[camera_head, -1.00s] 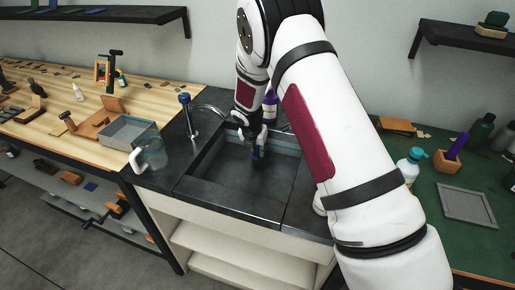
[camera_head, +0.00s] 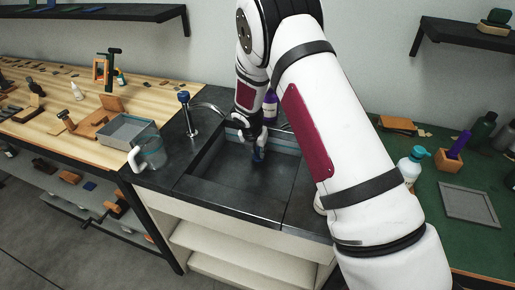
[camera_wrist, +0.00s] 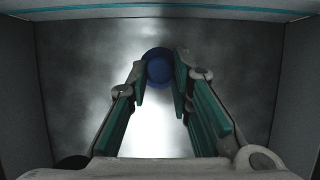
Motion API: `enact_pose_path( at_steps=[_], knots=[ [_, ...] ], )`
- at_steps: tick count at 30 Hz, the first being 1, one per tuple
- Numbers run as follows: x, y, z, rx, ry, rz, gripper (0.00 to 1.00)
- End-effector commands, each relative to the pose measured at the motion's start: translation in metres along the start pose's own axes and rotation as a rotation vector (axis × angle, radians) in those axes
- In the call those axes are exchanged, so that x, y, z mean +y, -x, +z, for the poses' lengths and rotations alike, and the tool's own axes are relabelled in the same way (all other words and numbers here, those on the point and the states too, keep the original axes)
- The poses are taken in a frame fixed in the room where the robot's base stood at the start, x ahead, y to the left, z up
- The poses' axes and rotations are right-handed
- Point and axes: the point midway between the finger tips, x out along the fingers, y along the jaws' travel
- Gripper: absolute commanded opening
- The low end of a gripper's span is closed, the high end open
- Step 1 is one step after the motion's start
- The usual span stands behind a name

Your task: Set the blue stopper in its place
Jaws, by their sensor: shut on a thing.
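The blue stopper (camera_head: 258,155) is in the sink basin (camera_head: 225,180), under my gripper. In the wrist view the stopper (camera_wrist: 158,65) shows as a round blue shape between the two fingertips. My gripper (camera_wrist: 160,78) is shut on it, with the green-padded fingers on either side. In the head view my gripper (camera_head: 257,147) reaches down inside the basin. I cannot tell whether the stopper touches the basin floor. The drain does not show in either view.
A faucet with a blue top (camera_head: 184,98) stands left of the basin. A clear jug (camera_head: 151,150) stands near the counter's left edge. A purple bottle (camera_head: 270,105) stands behind the basin. A blue-capped bottle (camera_head: 410,165) is at right. The basin walls surround my gripper.

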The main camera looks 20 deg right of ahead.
Motion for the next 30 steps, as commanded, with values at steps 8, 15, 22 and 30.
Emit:
enact_pose_path(
  at_steps=[8, 15, 22, 30],
  knots=[
    [0.0002, -0.0074, -0.0032, 0.000, 0.001, 0.000, 0.00],
    [0.0002, -0.0080, -0.0037, 0.000, 0.001, 0.001, 0.00],
    [0.0002, -0.0081, -0.0038, 0.001, 0.001, 0.001, 0.43],
    [0.0002, -0.0078, -0.0037, 0.000, 0.000, 0.001, 0.43]
  ],
)
